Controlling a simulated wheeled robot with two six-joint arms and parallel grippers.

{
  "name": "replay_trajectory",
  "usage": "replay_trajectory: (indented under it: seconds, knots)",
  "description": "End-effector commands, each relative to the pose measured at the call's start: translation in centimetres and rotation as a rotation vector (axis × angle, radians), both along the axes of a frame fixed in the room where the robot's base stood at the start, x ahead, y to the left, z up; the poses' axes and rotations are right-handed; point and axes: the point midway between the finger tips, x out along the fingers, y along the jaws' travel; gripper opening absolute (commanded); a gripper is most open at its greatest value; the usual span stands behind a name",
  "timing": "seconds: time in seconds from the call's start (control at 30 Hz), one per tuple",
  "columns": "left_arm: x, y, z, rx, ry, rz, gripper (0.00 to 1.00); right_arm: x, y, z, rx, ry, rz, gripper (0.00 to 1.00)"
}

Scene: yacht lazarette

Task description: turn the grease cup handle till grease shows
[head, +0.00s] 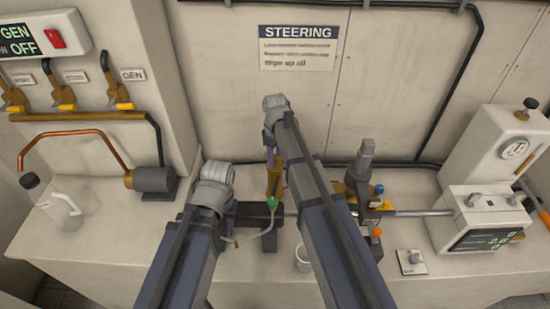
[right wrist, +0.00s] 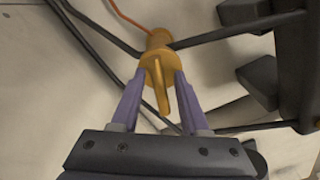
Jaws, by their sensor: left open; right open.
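The brass grease cup (head: 275,184) stands upright at the middle of the bench, partly hidden by my right arm. In the right wrist view, its round body (right wrist: 158,52) and flat handle (right wrist: 163,98) show. My right gripper (right wrist: 160,76) is open, with one purple finger on each side of the handle; I cannot tell whether they touch it. In the head view my right gripper (head: 270,150) is just above the cup. My left gripper (head: 213,180) is left of the cup, and its fingers are hidden behind its arm. No grease is visible.
A clear hose (head: 268,232) with a green fitting runs below the cup. A white cup (head: 303,260) stands in front. A steel rod (head: 415,213) runs right to a white display box (head: 485,222).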

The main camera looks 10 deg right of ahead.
Motion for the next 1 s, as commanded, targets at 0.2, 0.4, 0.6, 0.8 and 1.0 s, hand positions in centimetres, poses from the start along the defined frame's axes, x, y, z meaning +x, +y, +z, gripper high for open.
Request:
replay_trajectory:
  seconds: [0.2,0.4,0.6,0.8,1.0]
  knots:
    - [0.0,0.0,0.4,0.0,0.0,0.0,0.45,0.0,0.0,0.4,0.0,0.0,0.001,0.45]
    - [0.0,0.0,2.1,0.0,0.0,0.0,0.45,0.0,0.0,2.1,0.0,0.0,0.001,0.45]
    - [0.0,0.0,4.7,0.0,0.0,-0.001,0.45,0.0,0.0,4.7,0.0,0.0,0.0,0.45]
    - [0.0,0.0,7.2,0.0,0.0,-0.002,0.45,0.0,0.0,7.2,0.0,0.0,0.0,0.45]
    - [0.0,0.0,7.9,0.0,0.0,-0.002,0.45,0.0,0.0,7.9,0.0,0.0,0.0,0.45]
